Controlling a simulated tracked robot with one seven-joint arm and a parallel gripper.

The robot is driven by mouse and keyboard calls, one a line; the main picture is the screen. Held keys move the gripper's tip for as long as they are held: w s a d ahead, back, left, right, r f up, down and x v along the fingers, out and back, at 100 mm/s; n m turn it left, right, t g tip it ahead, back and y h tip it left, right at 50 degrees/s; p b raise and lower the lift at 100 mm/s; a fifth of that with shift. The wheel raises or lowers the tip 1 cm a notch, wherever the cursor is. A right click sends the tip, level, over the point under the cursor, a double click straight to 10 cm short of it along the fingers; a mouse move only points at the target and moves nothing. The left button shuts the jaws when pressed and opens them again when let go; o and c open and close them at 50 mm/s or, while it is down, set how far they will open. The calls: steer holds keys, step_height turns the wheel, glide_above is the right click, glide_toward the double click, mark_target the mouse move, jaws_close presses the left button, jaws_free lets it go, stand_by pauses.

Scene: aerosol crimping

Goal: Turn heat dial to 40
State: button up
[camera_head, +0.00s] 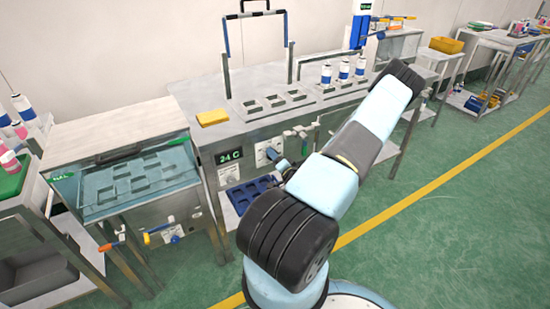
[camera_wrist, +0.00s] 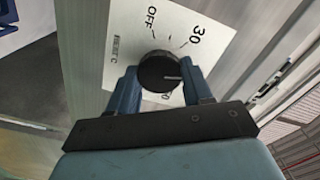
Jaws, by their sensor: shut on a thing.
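The heat dial is a round black knob (camera_wrist: 158,70) on a white plate (camera_wrist: 122,40) in the wrist view. "OFF" and "30" are readable on the plate; other numbers lower down are partly hidden by my fingers. The white line on the knob points to the right in this view, below the "30". My gripper (camera_wrist: 163,78) has its two blue fingers on either side of the knob, shut on it. In the head view my gripper (camera_head: 277,162) is at the bench front, in front of a white dial plate (camera_head: 264,158). The green display (camera_head: 230,156) reads 24 C.
A steel bench (camera_head: 205,135) carries a yellow block (camera_head: 212,117) and blue-capped bottles (camera_head: 343,68). A blue tray (camera_head: 240,197) lies on the shelf below. A water bath (camera_head: 125,185) stands to the left.

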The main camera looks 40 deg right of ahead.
steer(key=shift+s+d+f+m, duration=0.1)
steer(key=shift+m, duration=0.65)
steer(key=shift+d+f+m, duration=0.1)
steer(key=shift+m, duration=0.65)
steer(key=o, duration=0.7)
steer(key=shift+d, duration=0.1)
steer(key=o, duration=0.3)
steer(key=shift+r, duration=0.1)
steer(key=shift+o, duration=0.2)
steer(key=shift+a, duration=0.2)
steer(key=v, duration=1.3)
steer(key=shift+s+a, duration=0.15)
steer(key=shift+s, duration=0.2)
